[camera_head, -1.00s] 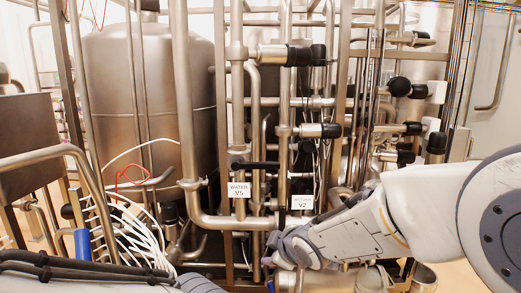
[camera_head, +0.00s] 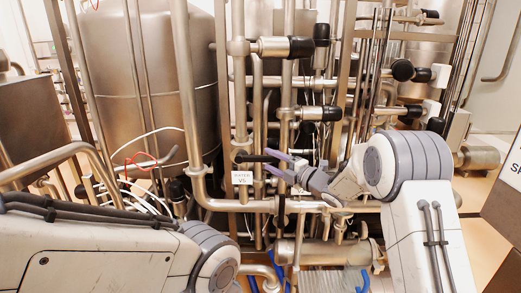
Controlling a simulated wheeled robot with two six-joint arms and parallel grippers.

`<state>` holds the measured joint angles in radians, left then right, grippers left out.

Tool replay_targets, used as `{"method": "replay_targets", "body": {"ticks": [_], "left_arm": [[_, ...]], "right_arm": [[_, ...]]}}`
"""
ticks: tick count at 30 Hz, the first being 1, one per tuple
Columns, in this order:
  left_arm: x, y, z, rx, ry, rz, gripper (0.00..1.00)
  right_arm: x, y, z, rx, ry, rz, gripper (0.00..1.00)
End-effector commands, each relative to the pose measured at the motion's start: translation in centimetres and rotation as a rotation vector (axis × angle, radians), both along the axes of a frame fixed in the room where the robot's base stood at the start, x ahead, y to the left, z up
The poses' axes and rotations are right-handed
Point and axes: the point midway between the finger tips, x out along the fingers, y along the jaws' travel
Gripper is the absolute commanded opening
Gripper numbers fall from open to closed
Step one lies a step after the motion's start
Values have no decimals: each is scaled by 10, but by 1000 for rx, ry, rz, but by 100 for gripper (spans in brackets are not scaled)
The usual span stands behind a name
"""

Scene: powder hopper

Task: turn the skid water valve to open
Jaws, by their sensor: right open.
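The water valve has a black lever handle (camera_head: 256,158) that lies roughly level above a white label (camera_head: 243,178) reading WATER V5, on an upright steel pipe. My right gripper (camera_head: 275,163) is open, and its two purple-grey fingers point left at the right end of the handle. One finger shows above the other. I cannot tell whether the handle end lies between them or whether they touch it. The second label, V2, is hidden behind my gripper. My left arm shows at the lower left, but its gripper is out of view.
Steel pipes crowd around the valve. Black-capped cylindrical fittings (camera_head: 290,46) stick out above and to the right. A large steel tank (camera_head: 150,70) stands behind at the left. A bent rail (camera_head: 60,155) and loose white and red cables lie at the left.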

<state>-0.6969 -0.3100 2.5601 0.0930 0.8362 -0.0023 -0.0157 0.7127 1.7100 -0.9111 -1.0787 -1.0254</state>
Motion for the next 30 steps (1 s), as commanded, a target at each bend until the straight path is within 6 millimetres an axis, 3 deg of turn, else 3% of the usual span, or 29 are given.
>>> {"method": "replay_targets", "body": {"ticks": [1,9,20,24,25,30], "left_arm": [[0,0,12,0,0,-1,100],[0,0,28,0,0,-5,100],[0,0,29,0,0,-5,100],[0,0,29,0,0,-5,100],[0,0,29,0,0,-5,100],[0,0,29,0,0,-5,100]], "right_arm": [[7,8,5,0,1,3,57],[32,33,2,0,1,0,57],[36,36,0,0,1,-1,57],[36,36,0,1,2,-2,8],[36,36,0,0,1,-2,0],[36,36,0,1,2,-2,0]]}}
